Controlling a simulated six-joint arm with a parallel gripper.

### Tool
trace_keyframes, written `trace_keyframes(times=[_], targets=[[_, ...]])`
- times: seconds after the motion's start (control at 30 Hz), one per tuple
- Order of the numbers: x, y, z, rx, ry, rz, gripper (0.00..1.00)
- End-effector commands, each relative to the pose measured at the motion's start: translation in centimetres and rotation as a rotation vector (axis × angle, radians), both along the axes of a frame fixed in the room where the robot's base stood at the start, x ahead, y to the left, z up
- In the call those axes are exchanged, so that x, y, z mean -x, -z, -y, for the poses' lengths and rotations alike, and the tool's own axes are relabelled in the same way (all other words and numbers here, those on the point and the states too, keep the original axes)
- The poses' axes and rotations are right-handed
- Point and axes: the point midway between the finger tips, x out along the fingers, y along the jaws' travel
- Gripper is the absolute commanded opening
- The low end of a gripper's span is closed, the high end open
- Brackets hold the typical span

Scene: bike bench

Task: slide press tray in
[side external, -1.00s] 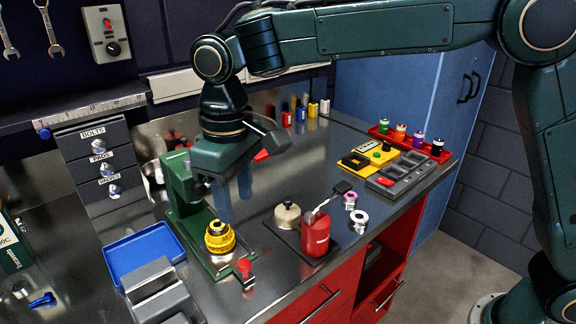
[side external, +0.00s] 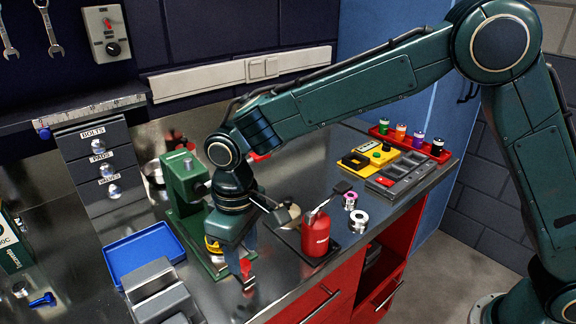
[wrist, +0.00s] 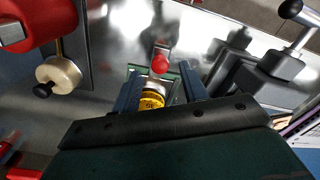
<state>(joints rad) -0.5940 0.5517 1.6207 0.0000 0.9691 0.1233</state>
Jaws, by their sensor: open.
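The green press (side external: 183,180) stands on the bench behind my gripper. Its tray (side external: 216,268) sticks out at the front and ends in a red handle (side external: 246,268). A yellow round part (side external: 212,246) sits on the tray, mostly hidden by my gripper in the side view; it also shows in the wrist view (wrist: 151,100). My gripper (side external: 238,262) points down, low at the tray's front end. In the wrist view, my gripper (wrist: 159,70) is open, with its two blue fingers on either side of the red knob (wrist: 160,63). I cannot tell whether they touch it.
A grey vise-like block (side external: 160,290) and a blue tray (side external: 145,250) lie to the left. The bench's front edge is close to the handle.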

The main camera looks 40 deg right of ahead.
Motion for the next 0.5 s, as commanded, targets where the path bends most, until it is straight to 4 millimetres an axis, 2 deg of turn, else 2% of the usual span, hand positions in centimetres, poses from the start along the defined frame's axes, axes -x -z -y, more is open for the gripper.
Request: trace_keyframes(times=[0.2,0.5], targets=[[0.0,1.7,0.0,0.0,0.0,-0.001,0.43],[0.0,2.1,0.0,0.0,0.0,0.0,0.43]])
